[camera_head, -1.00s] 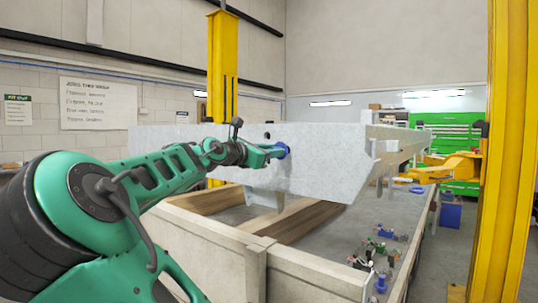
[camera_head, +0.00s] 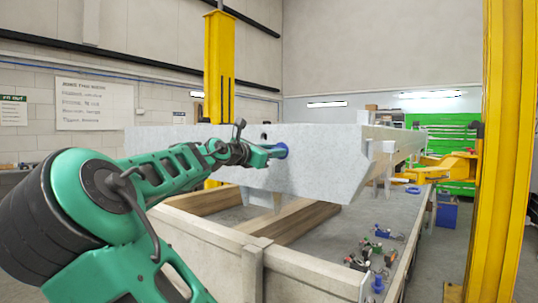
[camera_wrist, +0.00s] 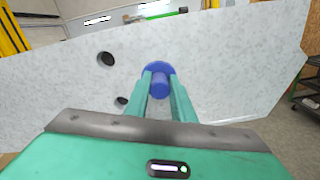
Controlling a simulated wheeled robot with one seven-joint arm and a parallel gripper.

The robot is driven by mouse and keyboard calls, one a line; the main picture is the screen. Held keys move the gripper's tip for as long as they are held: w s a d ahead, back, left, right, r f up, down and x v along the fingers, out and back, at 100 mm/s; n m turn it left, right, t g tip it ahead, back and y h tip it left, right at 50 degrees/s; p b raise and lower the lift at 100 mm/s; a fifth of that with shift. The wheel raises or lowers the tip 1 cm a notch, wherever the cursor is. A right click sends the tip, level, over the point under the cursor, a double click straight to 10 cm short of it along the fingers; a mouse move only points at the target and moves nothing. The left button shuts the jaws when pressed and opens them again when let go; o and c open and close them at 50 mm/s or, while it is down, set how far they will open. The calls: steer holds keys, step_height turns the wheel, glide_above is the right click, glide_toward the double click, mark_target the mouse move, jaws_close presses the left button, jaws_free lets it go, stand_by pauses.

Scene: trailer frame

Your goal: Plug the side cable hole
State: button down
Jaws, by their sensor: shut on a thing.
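The grey galvanized plate (camera_head: 325,165) of the trailer frame stands upright across the middle and fills much of the wrist view (camera_wrist: 235,75). My gripper (camera_head: 276,152) is at its face, with two green fingers (camera_wrist: 159,88) shut on a blue plug (camera_wrist: 159,70). The plug's round blue flange also shows in the head view (camera_head: 282,150), close against the plate. Any hole behind the flange is hidden, and I cannot tell how deep the plug sits. Two dark open holes, an upper one (camera_wrist: 106,58) and a lower one (camera_wrist: 122,100), show left of the plug.
Below the plate is a low walled bed (camera_head: 205,235) with wooden beams (camera_head: 300,222) across it. Several small clamps and blue parts (camera_head: 377,283) lie at its right. Yellow lift posts (camera_head: 500,150) stand at right and behind. A green cabinet (camera_head: 450,145) is at the back.

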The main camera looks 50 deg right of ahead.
steer(key=shift+d, duration=0.5)
steer(key=c, duration=1.4)
jaws_free()
steer(key=shift+c, duration=0.2)
steer(key=a, duration=1)
steer(key=shift+s+a, duration=0.15)
steer(key=shift+a, duration=0.25)
